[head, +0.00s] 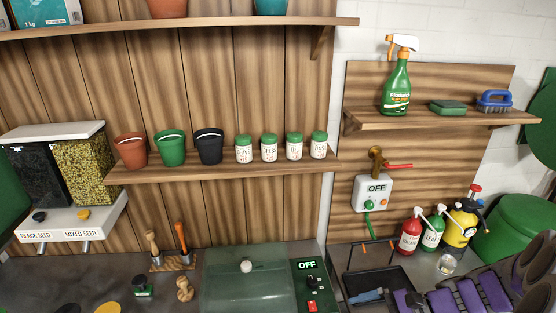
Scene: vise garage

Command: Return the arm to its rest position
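My gripper does not show in the head view.
A bench (225,258) runs along the bottom, with a clear green-tinted lidded box (235,285), a switch panel reading OFF (312,285) and a black tray (375,278). Above are a shelf of pots and jars (225,168), seed dispensers (85,170) and a spray-bottle shelf (425,118).

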